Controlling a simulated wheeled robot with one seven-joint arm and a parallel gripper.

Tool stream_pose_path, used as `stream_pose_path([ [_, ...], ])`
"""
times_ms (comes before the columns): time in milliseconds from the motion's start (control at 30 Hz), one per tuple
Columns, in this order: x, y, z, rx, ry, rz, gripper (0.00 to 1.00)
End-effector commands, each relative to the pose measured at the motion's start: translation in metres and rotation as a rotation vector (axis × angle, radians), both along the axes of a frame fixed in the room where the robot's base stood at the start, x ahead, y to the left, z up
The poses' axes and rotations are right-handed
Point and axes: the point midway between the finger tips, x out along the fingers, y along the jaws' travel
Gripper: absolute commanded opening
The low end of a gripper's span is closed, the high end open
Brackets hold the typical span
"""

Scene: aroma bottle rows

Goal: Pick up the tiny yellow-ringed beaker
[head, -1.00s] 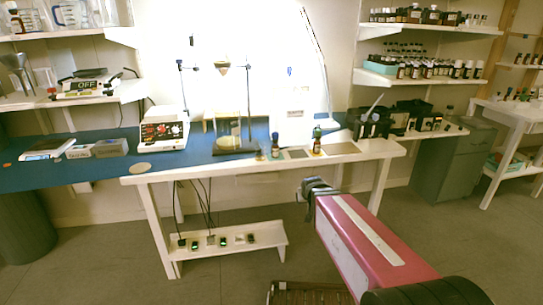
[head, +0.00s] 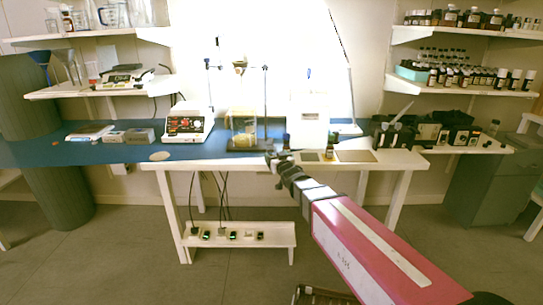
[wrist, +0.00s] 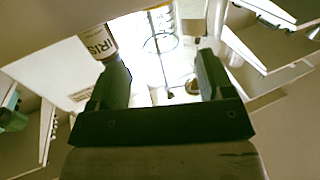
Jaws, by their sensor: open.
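I cannot make out the tiny yellow-ringed beaker with certainty in either view. My gripper (head: 271,157) is at the front edge of the white-topped part of the bench, in front of the ring stand, and hides a small part of the bench there. In the wrist view my gripper (wrist: 163,80) has its two dark fingers spread, with nothing held between them.
The bench (head: 210,152) carries a hotplate (head: 188,124), a ring stand (head: 266,105) with a yellowish vessel (head: 242,125), a white box (head: 308,130) and a small dark bottle (head: 331,146). Bottles crowd the right shelves (head: 455,88). A low shelf (head: 240,242) is under the bench.

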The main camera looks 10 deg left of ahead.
Motion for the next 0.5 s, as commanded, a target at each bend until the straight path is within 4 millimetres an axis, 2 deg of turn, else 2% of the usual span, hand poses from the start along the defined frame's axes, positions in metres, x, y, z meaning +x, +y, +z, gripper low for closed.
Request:
stream_pose_path([
  [33,0.011,0.006,-0.001,0.0,0.0,0.0,0.74],
  [100,0.017,0.011,-0.001,-0.001,0.001,-0.001,0.74],
  [333,0.028,0.018,-0.002,-0.001,0.0,-0.001,0.74],
  [500,0.048,0.031,-0.005,-0.001,0.0,-0.001,0.74],
])
